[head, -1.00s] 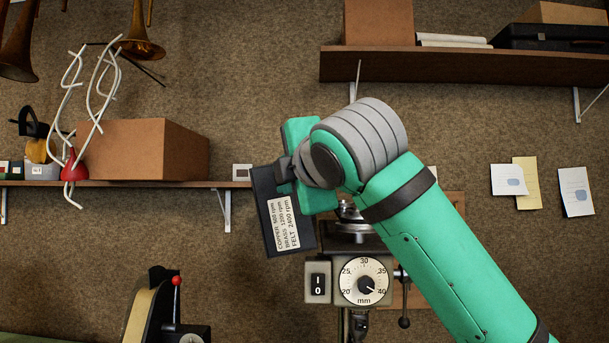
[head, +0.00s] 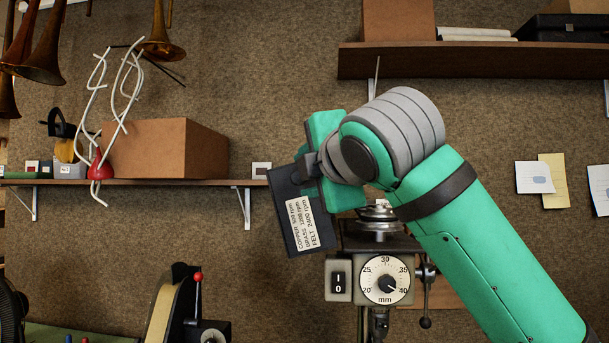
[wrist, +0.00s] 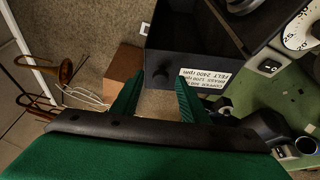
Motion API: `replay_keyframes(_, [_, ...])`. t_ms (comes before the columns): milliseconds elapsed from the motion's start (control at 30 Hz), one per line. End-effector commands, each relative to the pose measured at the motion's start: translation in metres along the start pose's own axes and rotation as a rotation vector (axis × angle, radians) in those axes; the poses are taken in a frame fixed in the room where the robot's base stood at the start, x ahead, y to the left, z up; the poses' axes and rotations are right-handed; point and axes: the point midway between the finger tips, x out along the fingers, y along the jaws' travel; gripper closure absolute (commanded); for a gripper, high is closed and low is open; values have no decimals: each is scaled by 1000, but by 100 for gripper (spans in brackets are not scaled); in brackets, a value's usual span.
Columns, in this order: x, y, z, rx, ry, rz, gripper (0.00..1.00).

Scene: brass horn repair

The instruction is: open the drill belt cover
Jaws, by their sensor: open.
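The drill belt cover (head: 292,215) is a dark box with a white speed label. In the head view it sits tilted to the left of the drill's pulley (head: 380,215), which shows uncovered. In the wrist view the cover (wrist: 205,35) shows its hollow inside, with the pulley beyond it. A dark round knob (wrist: 161,75) is on the cover's near wall. My gripper (wrist: 160,88) is open, with its green fingertips on either side of the knob; I cannot tell whether they touch it.
The drill head with its switch (head: 338,280) and depth dial (head: 385,280) stands below the pulley. A shelf with a cardboard box (head: 165,150) is at the left, brass horns (head: 45,50) hang above. A belt machine (head: 165,310) is at the lower left.

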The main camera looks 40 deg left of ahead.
Motion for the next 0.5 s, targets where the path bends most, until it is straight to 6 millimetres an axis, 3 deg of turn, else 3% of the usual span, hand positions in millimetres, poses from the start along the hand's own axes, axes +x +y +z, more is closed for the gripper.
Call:
replay_keyframes(300, [-59, 0, 0, -2, -1, 2, 59])
replay_keyframes(500, [-84, 0, 0, 0, 0, 2, 59])
